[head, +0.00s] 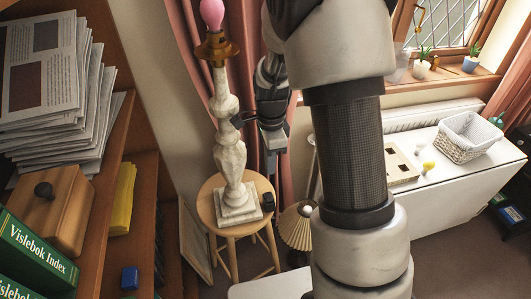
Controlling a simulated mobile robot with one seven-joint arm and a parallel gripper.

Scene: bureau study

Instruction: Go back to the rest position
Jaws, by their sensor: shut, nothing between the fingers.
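My gripper (240,119) is dark and shows in the upper middle of the head view, just right of a marble lamp (230,155). It looks close to the lamp's stem, but I cannot tell whether they touch. Its fingers are small and partly dark against the curtain; they are shut with nothing held. My pale arm rises through the middle of the view and hides part of the room behind it. The lamp stands upright on a round wooden stool (245,226), with a pink bulb (212,13) and no shade.
A small black object (268,202) sits on the stool. A bookshelf (122,200) with papers and green binders stands close on the left. A pleated lampshade (297,226) is behind the stool. A white table (450,185) on the right bears a white basket (467,137).

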